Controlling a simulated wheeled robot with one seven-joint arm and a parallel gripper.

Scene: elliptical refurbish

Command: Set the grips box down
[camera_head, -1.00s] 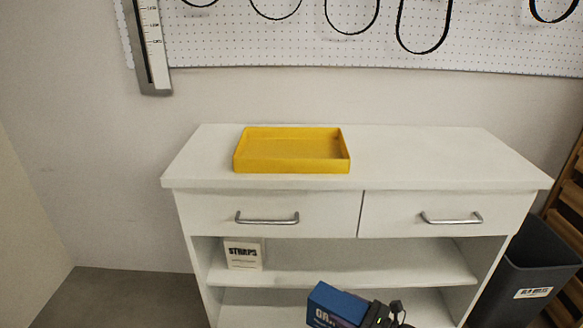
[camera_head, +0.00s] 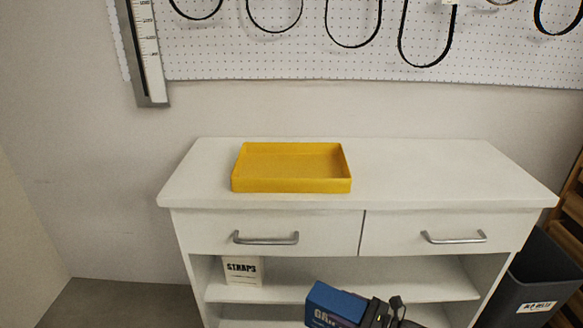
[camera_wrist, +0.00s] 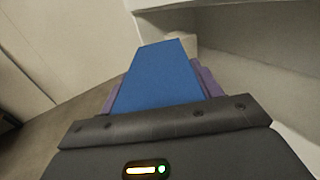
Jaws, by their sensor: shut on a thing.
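The blue grips box (camera_head: 338,303) is in my gripper (camera_head: 368,312), low in the head view, in front of the white cabinet's lower shelf. Its side shows partly readable lettering. In the wrist view the blue face of the box (camera_wrist: 158,78) lies between the purple finger pads of my gripper (camera_wrist: 160,85), which is shut on it. The box is held in the air, apart from the cabinet as far as I can tell. Its lower part is cut off by the head view's edge.
The white cabinet top (camera_head: 430,175) carries a yellow tray (camera_head: 290,186), which looks empty; the top is clear to its right. Two drawers (camera_head: 270,232) are shut. A box marked STRAPS (camera_head: 242,270) stands on the shelf. A grey bin (camera_head: 540,275) is at right.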

